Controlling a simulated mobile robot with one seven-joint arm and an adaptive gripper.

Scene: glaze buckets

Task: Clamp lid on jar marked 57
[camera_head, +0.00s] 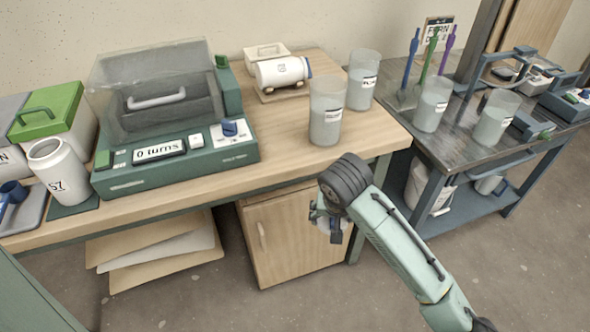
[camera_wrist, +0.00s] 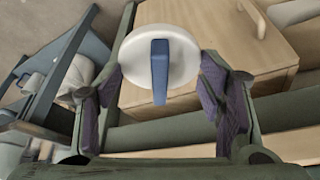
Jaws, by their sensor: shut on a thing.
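The jar marked 57 (camera_head: 57,178) is white and stands upright with an open top at the left of the wooden bench, in front of a green-lidded box. My gripper (camera_head: 329,222) hangs in front of the bench, over the floor and well right of the jar. In the wrist view my gripper (camera_wrist: 158,72) is shut on a round white lid (camera_wrist: 186,62) with a blue bar handle (camera_wrist: 160,72). The lid sits between the purple finger pads. In the head view the lid is mostly hidden by my wrist. The jar does not show in the wrist view.
A green machine (camera_head: 175,165) with a clear cover and a "0 turns" display stands right of the jar. A white jar (camera_head: 280,71) lies on a cradle behind. Glaze beakers (camera_head: 326,112) stand at the bench's right. A tray (camera_head: 30,215) with a blue-handled item lies at far left.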

